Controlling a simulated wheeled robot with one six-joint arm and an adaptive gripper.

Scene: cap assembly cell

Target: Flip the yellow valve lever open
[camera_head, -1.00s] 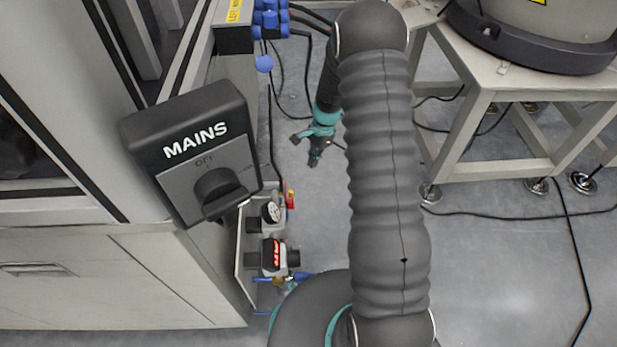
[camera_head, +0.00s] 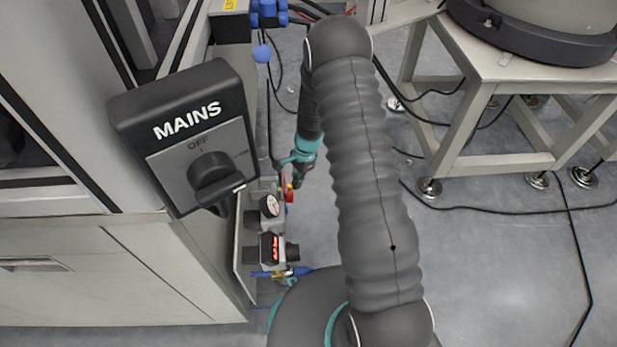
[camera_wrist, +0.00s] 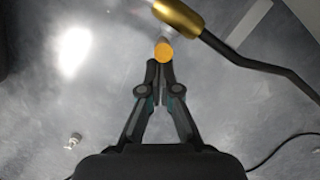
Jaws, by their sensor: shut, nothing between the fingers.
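In the wrist view, a round orange-yellow end (camera_wrist: 163,53), which looks like the valve lever, lies just beyond the fingertips of my gripper (camera_wrist: 160,70). It sits against a grey metal fitting beside a brass-coloured part (camera_wrist: 178,14). My fingers are shut with nothing between them; I cannot tell whether they touch the yellow end. In the head view, my gripper (camera_head: 297,181) hangs low beside the pneumatic unit, close to a small yellow and red part (camera_head: 289,190). The lever's full shape and angle are hidden there.
A MAINS switch box (camera_head: 187,135) stands left of my arm. Below it are a round gauge (camera_head: 269,206) and a unit with a red display (camera_head: 271,247). A black hose (camera_wrist: 265,66) runs right of my fingers. A table (camera_head: 480,100) stands at the right.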

